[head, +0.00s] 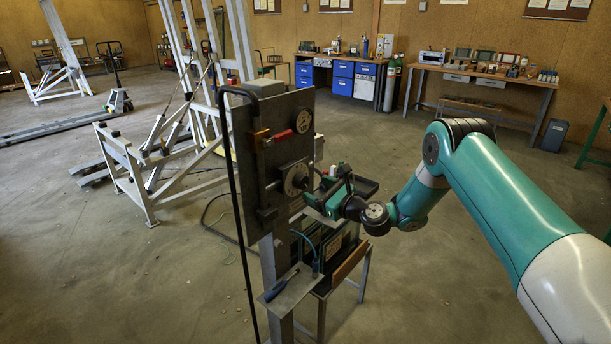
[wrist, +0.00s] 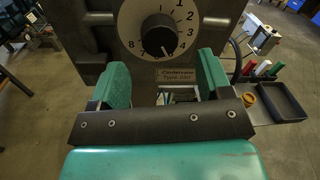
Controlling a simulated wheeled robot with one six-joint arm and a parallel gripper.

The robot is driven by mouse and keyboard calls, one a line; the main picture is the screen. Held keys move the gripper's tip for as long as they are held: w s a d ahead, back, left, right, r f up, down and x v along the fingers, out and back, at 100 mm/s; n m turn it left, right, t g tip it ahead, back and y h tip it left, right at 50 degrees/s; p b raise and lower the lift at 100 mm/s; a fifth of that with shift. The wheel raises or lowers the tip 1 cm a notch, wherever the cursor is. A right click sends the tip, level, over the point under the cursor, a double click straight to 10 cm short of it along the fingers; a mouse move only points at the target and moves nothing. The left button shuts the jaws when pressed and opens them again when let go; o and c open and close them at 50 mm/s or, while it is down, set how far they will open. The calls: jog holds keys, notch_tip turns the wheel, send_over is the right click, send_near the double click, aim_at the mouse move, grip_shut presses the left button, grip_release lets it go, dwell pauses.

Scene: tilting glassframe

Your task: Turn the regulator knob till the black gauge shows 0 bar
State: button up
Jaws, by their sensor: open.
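The regulator knob (wrist: 158,34) is black, with a white mark pointing down and slightly right. It sits on a round, pale, numbered dial (wrist: 188,28) on a dark upright panel (wrist: 90,35). In the head view the dial (head: 297,178) shows on the panel's middle. A small round gauge (head: 304,121) is higher on the panel; its reading is too small to tell. My gripper (wrist: 163,72) is open and empty, its green fingers below and to either side of the knob, apart from it. In the head view my gripper (head: 318,190) is just right of the dial.
A red handle (head: 283,136) sticks out left of the gauge. A black tray (wrist: 282,98) and several coloured bottles (wrist: 262,68) are close on the right. A small shelf (head: 292,290) with a screwdriver is below. A white frame (head: 135,180) stands left.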

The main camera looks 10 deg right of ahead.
aim_at(305, 183)
jog(key=shift+p+x, duration=0.55)
jog(key=shift+x, duration=2.2)
jog(key=c, duration=0.9)
